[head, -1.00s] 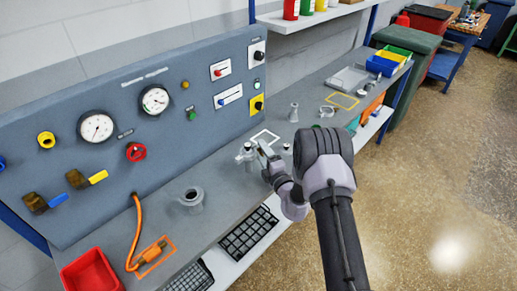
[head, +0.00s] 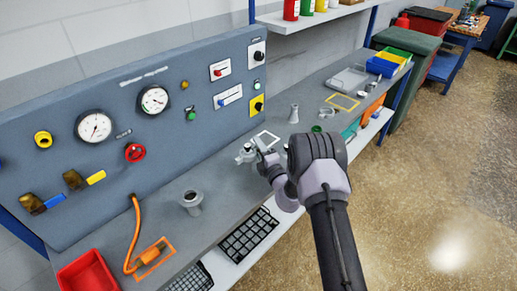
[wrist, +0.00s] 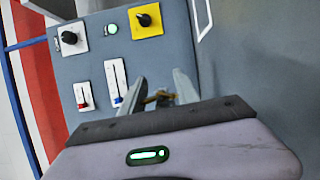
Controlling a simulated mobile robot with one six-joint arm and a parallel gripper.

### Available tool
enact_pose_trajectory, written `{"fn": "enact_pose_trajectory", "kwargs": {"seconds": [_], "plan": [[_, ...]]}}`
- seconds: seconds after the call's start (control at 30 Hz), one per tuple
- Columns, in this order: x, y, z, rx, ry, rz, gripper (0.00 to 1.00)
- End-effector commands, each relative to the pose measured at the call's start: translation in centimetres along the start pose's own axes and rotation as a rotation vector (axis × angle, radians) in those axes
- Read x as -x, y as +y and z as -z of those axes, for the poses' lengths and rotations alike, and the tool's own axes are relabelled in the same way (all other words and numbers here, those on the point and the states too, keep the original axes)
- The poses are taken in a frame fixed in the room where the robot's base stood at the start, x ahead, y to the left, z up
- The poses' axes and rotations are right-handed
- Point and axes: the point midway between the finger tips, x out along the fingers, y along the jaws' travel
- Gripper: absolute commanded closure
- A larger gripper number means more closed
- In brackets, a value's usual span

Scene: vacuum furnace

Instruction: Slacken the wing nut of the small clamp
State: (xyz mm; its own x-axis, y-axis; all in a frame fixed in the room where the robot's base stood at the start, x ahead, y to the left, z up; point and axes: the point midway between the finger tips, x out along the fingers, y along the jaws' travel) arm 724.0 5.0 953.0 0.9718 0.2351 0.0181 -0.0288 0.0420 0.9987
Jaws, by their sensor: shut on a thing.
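The small clamp (head: 245,153) is a grey metal piece on the grey bench, just left of my gripper in the head view. My gripper (head: 260,146) reaches down to it from the right, its tips close against it. In the wrist view, a small brass-coloured piece, which looks like the wing nut (wrist: 160,97), shows between the two fingers of my gripper (wrist: 157,90). The fingers are shut on it. The rest of the clamp is hidden behind the gripper body in the wrist view.
A blue-grey panel (head: 60,150) with gauges, knobs and valves stands behind the bench. A grey flanged fitting (head: 192,202) stands to the left, and a red bin (head: 90,273) at the front left. A white outline (head: 268,139) is marked beside the clamp.

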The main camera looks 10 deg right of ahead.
Motion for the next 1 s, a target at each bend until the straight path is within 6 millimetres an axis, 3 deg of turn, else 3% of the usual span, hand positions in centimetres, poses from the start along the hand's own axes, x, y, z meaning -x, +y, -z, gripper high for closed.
{"fn": "enact_pose_trajectory", "kwargs": {"seconds": [0.07,0.23,0.53,0.57,0.67,1.0], "plan": [[0.0,-0.8,0.0,0.095,-0.001,-0.043,1.0],[0.0,-0.4,0.0,0.287,-0.002,-0.12,1.0],[0.0,0.2,0.0,0.321,-0.001,-0.133,1.0],[0.0,0.2,0.0,0.321,-0.001,-0.133,0.61],[0.0,0.2,0.0,0.32,-0.001,-0.133,0.41],[0.2,0.2,0.0,0.319,-0.001,-0.132,0.4]]}}
